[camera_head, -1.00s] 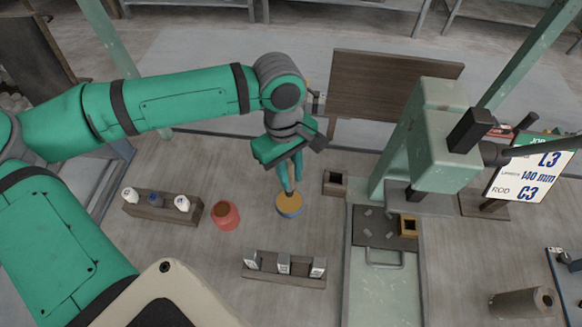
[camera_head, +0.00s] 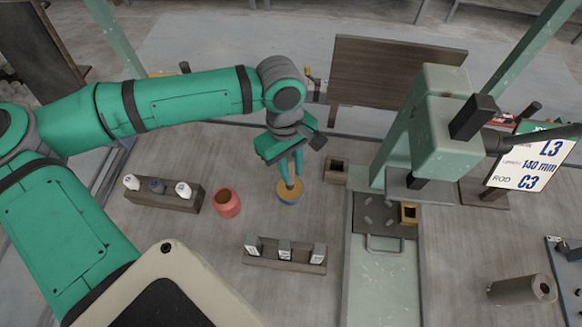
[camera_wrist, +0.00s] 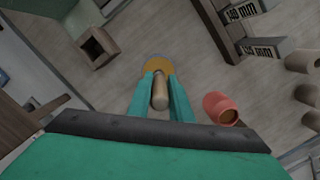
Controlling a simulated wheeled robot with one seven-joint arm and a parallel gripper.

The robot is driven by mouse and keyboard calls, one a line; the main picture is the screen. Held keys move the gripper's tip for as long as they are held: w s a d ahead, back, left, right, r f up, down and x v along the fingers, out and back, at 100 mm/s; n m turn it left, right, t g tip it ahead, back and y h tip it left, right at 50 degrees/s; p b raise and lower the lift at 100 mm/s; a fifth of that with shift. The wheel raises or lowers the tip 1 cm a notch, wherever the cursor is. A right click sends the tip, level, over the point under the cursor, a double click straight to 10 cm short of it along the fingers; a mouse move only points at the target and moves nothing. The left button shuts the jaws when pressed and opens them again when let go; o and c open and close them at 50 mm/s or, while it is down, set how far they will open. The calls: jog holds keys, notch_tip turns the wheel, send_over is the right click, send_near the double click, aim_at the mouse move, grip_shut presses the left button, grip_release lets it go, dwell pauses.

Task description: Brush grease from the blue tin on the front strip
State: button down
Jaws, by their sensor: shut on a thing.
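My gripper (camera_head: 291,174) points down over the blue tin (camera_head: 291,202) and is shut on a brush with a pale wooden handle (camera_wrist: 159,92). The tin is round and low, with a yellow-orange top, and stands on the grey floor or bench surface. The brush's lower end is at the tin's top; its bristles are hidden, so I cannot tell how deep they reach. The tin's yellow surface also shows in the wrist view (camera_wrist: 158,63), beyond the fingertips. I cannot tell which thing is the front strip.
A red pot (camera_head: 227,204) stands left of the tin. A rack of bottles (camera_head: 163,200) is farther left, and a rack of labelled blocks (camera_head: 284,262) is in front. A small open wooden box (camera_head: 335,171) and the green press (camera_head: 440,130) are at right.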

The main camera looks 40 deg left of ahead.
aim_at(292, 161)
jog(key=shift+f, duration=0.6)
dwell(1.6)
jog(key=shift+r, duration=0.1)
jog(key=shift+r, duration=3.45)
jog(key=shift+f, duration=0.1)
jog(key=shift+f, duration=3.35)
jog(key=shift+r, duration=0.1)
jog(key=shift+r, duration=3.4)
